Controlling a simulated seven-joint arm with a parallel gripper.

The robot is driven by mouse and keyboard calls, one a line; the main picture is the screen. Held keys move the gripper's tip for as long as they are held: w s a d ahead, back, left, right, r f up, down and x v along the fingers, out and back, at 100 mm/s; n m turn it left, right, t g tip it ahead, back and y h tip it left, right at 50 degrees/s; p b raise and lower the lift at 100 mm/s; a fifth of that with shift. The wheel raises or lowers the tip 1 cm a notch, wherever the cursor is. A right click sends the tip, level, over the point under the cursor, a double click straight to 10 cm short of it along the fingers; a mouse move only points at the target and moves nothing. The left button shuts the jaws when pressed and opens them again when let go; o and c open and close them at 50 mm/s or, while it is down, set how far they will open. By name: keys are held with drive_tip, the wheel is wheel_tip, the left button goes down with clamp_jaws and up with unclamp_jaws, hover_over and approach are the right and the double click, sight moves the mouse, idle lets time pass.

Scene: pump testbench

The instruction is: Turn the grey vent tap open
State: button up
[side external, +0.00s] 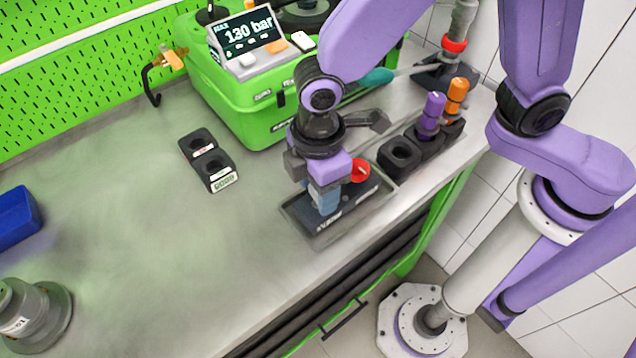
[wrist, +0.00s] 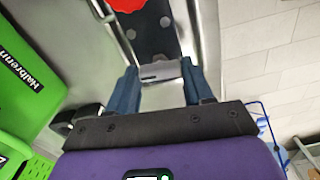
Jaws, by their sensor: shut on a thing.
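My gripper (side external: 325,198) points down over a black-based tray (side external: 352,222) near the bench's front edge. In the wrist view its two blue fingers (wrist: 160,80) stand on either side of a light grey part with a dark slot, which looks like the grey vent tap (wrist: 160,69). The gripper is shut on it. In the side view the fingers hide the tap, so its turn angle cannot be told there. A red round knob (side external: 360,170) is just right of the fingers; it also shows at the top of the wrist view (wrist: 122,3).
A green pump unit (side external: 240,105) reading 130 bar stands behind. Black holders (side external: 400,155) with purple and orange-topped pieces are at the right. A small black two-hole block (side external: 208,160), a blue bin (side external: 17,220) and a grey round-based object (side external: 35,315) are leftward. The bench middle is clear.

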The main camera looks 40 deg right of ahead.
drive_tip(key=shift+n, duration=0.7)
drive_tip(key=shift+r, duration=0.1)
drive_tip(key=o, duration=1)
drive_tip(key=shift+o, duration=0.2)
wheel_tip(320, 180, up, 17)
drive_tip(key=shift+r, duration=0.2)
drive_tip(key=s+d+f+m, duration=0.1)
drive_tip(key=s+d+f, duration=0.2)
drive_tip(key=d, duration=0.5)
drive_tip(key=s+d+f+m, duration=0.2)
drive_tip(key=s+d+f, duration=0.1)
drive_tip(key=d, duration=0.6)
drive_tip(key=s+d+f+m, duration=0.2)
drive_tip(key=s+d+f, duration=0.1)
drive_tip(key=d, duration=0.6)
drive_tip(key=shift+s, duration=0.85)
